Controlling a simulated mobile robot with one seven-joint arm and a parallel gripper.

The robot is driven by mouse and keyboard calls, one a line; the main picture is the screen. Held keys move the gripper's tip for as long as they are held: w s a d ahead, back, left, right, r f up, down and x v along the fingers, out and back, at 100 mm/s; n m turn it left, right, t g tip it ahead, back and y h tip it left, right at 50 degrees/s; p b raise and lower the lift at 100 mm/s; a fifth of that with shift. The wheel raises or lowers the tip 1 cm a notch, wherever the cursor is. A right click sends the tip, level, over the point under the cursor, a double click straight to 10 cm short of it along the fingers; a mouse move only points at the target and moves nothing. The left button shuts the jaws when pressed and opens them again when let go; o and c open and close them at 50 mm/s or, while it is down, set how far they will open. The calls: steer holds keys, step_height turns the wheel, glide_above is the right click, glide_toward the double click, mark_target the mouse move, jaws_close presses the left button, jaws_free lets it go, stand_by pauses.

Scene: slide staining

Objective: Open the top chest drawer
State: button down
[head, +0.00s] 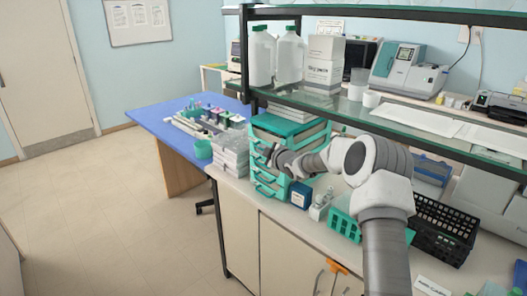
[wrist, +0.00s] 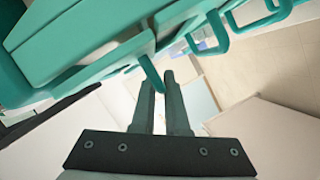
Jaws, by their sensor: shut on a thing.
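The teal drawer chest (head: 285,128) stands on the bench under the glass shelf, with looped handles stacked down its front. My gripper (head: 270,153) is at the upper part of the chest front in the head view. In the wrist view my gripper (wrist: 160,78) has its two fingers close together around a teal handle (wrist: 152,74), the endmost of the handles seen there. Lower handles (head: 264,188) stand free below. My arm hides part of the chest's right side, and I cannot tell clearly whether the top drawer stands out from the chest.
The glass shelf (head: 335,112) passes above. The floor (head: 120,220) in front is clear.

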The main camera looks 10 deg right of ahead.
steer(key=s+a+b, duration=1.1)
steer(key=a+b, duration=0.4)
steer(key=b, duration=0.3)
steer(key=shift+a, duration=0.1)
steer(key=c, duration=0.9)
jaws_free()
steer(key=p+v, duration=0.2)
steer(key=v, duration=1.5)
steer(key=shift+s, duration=0.3)
